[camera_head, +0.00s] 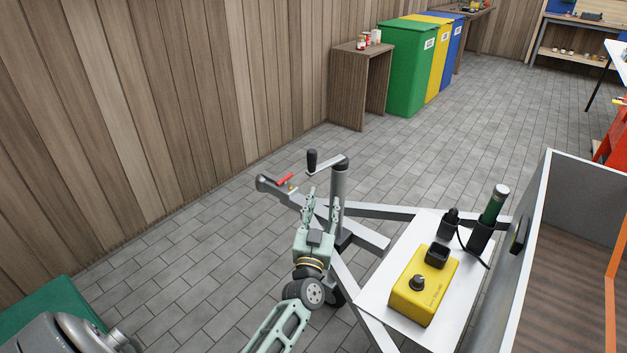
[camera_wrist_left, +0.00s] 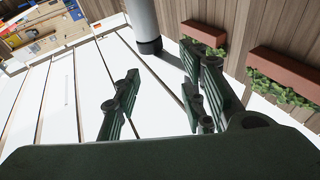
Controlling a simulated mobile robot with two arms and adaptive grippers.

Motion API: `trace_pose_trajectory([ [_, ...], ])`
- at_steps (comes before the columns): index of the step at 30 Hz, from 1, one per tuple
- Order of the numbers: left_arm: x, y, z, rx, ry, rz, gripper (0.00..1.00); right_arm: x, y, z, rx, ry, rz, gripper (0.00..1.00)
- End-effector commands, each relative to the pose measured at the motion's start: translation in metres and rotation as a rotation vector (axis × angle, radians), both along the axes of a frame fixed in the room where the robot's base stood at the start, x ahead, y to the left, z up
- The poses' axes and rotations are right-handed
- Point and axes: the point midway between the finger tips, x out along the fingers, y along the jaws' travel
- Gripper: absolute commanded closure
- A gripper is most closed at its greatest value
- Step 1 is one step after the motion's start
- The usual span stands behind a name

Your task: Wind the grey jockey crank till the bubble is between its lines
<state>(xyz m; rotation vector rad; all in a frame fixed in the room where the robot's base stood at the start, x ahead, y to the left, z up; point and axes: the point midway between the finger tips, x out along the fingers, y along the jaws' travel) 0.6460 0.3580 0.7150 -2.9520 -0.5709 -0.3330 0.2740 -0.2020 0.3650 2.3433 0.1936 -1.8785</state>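The jockey post (camera_head: 339,190) stands upright on the trailer's grey A-frame. Its grey crank arm (camera_head: 328,164) reaches left from the post top to an upright black handle (camera_head: 312,160). My left gripper (camera_head: 321,205) is just below the crank, beside the post, with its fingers apart and nothing between them. Its spread fingers also show in the left wrist view (camera_wrist_left: 160,100), where a grey cylinder with a black end (camera_wrist_left: 143,25) lies beyond them. I cannot make out a bubble or its lines. My right gripper is not in view.
The silver drawbar with a red lever (camera_head: 286,179) lies left of the post. A white plate (camera_head: 452,280) carries a yellow box (camera_head: 424,285) with a black knob. The trailer wall (camera_head: 510,290) stands at right. Open tiled floor lies between post and wooden wall.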

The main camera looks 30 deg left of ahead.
Motion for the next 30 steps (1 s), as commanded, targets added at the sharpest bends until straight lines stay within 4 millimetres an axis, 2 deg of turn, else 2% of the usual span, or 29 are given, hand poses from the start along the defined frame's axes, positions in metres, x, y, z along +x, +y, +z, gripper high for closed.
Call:
trace_pose_trajectory([
  [3, -0.004, 0.024, 0.041, 0.001, -0.127, 0.084, 0.61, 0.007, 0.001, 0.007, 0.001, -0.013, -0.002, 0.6],
  [7, -0.005, 0.035, 0.063, 0.003, -0.172, 0.12, 0.61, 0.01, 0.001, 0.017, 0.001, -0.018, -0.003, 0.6],
  [21, 0.048, 0.065, 0.089, 0.003, -0.172, 0.119, 0.61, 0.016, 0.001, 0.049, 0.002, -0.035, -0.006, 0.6],
  [30, 0.056, 0.069, 0.092, 0.003, -0.169, 0.119, 0.61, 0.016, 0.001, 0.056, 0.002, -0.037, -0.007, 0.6],
])
